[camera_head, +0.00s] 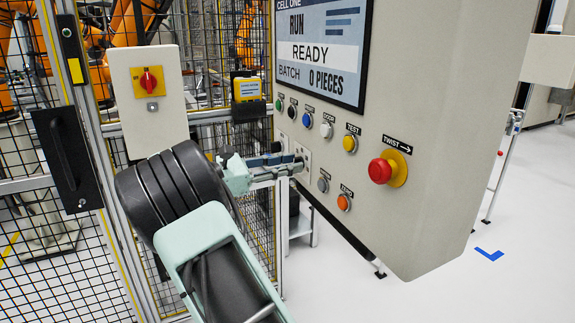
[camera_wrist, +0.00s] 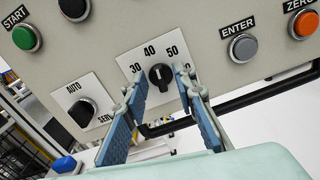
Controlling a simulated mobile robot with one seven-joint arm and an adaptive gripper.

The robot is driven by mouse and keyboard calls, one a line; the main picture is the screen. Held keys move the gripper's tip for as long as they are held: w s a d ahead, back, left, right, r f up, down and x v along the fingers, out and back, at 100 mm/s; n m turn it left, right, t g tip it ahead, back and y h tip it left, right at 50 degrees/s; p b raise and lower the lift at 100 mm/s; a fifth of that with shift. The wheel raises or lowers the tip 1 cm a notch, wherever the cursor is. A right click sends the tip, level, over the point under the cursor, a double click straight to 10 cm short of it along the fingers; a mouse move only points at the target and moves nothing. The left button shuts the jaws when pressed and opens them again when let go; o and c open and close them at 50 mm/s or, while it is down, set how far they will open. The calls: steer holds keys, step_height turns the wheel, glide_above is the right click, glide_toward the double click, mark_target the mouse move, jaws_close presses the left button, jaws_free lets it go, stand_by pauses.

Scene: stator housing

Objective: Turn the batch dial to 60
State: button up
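The batch dial (camera_wrist: 160,76) is a black knob on a white plate (camera_wrist: 146,62) marked 30, 40 and 50. Other marks are hidden or unreadable. A small white line on the knob points up, close to 40. My gripper (camera_wrist: 160,86) is open, its blue-padded fingers on either side of the knob in the wrist view. I cannot tell whether they touch it. In the head view my gripper (camera_head: 298,165) reaches the panel's lower left, and the dial is mostly hidden there. The screen (camera_head: 320,50) reads RUN, READY, BATCH 0 PIECES.
An AUTO selector (camera_wrist: 83,110) sits left of the dial. The ENTER button (camera_wrist: 243,48) and orange ZERO button (camera_wrist: 302,22) sit to its right. A red twist button (camera_head: 380,171) is further right on the panel. A mesh fence (camera_head: 40,220) stands at the left.

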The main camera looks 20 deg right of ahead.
jaws_close()
steer(key=shift+m, duration=0.3)
steer(key=m+b, duration=0.3)
steer(key=m, duration=0.2)
steer(key=m+b, duration=0.4)
steer(key=m, duration=0.2)
steer(key=m+b, duration=0.3)
steer(key=m, duration=0.3)
steer(key=shift+s+f+b, duration=0.15)
steer(key=shift+f+b, duration=0.1)
steer(key=shift+b, duration=0.1)
stand_by(0.4)
